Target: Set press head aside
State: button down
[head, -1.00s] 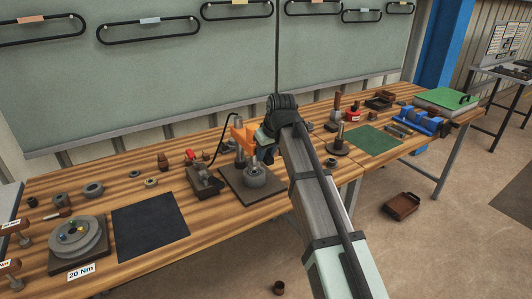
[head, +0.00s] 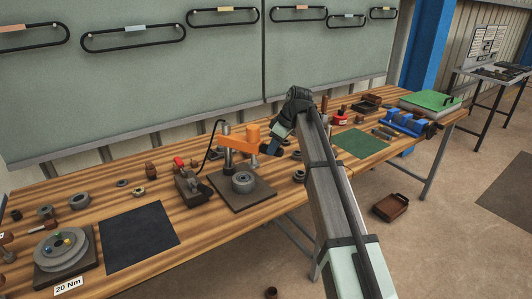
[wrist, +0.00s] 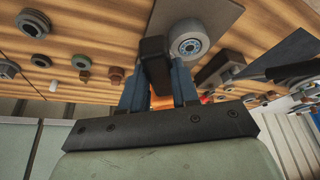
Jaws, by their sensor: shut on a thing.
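The orange press head (head: 238,145) is an arm that reaches from an upright metal post (head: 227,150) out to the right. Its outer end lies beside and behind the grey round workpiece (head: 243,182), which stands uncovered on a dark base plate (head: 258,195). My gripper (head: 272,147) is shut at the outer end of the head. In the wrist view, its blue fingers (wrist: 158,88) close on a dark block-shaped handle (wrist: 155,62), with a bit of orange between them. The workpiece also shows in the wrist view (wrist: 188,45). The exact contact is partly hidden.
A dark box with a red knob and cable (head: 190,183) stands left of the plate. A black mat (head: 140,237) lies farther left, a green mat (head: 360,143) to the right. Small metal parts stand behind and right of the plate. A brown tray (head: 391,207) is on the floor.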

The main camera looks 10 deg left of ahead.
jog(key=w+a+n+g, duration=0.1)
jog(key=w+n+g, duration=0.2)
jog(key=w+n, duration=0.5)
jog(key=shift+w+f, duration=0.2)
jog(key=shift+w, duration=2.5)
jog(key=c, duration=0.9)
grip_release()
jog(key=shift+o, duration=0.3)
jog(key=shift+w, duration=0.1)
jog(key=shift+r, duration=0.2)
jog(key=v, duration=1.3)
jog(key=shift+r, duration=0.3)
